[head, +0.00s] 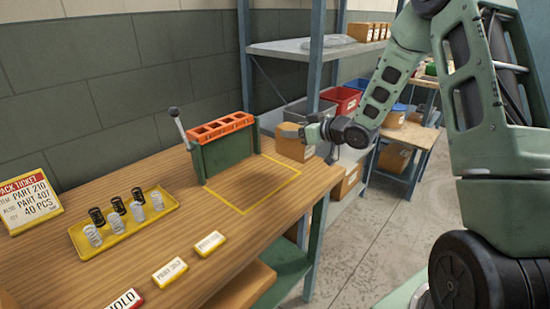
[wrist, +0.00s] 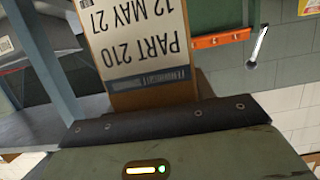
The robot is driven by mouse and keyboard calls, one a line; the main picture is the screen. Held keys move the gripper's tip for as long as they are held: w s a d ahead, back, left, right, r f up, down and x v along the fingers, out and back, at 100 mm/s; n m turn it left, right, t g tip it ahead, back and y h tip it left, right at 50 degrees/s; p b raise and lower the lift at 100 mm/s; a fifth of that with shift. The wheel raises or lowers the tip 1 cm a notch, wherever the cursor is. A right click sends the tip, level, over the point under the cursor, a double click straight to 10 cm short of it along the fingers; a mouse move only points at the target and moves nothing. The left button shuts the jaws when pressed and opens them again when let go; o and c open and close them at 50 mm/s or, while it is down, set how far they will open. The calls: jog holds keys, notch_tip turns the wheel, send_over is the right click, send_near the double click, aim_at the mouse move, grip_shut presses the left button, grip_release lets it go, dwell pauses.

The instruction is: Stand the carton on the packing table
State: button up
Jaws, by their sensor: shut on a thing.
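In the wrist view the carton (wrist: 135,15) shows a white label reading PART 210, 12 MAY 27, upside down in the picture. The fingertips are hidden there. A yellow outlined rectangle (head: 253,184) on the wooden table top is empty and lies to the carton's left and nearer. I cannot tell the exact gap between the carton's base and the table.
A green fixture with an orange slotted top (head: 221,127) and a lever stands behind the outline. A yellow tray of springs (head: 97,235), a ticket (head: 28,203) and several small signs (head: 170,270) occupy the left and front. Shelving (head: 315,60) with bins stands behind the carton.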

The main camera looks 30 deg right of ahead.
aim_at(295, 153)
jog(key=shift+f+p, duration=0.3)
jog(key=shift+f, duration=3.6)
jog(key=shift+f, duration=0.15)
jog(key=o, duration=1.4)
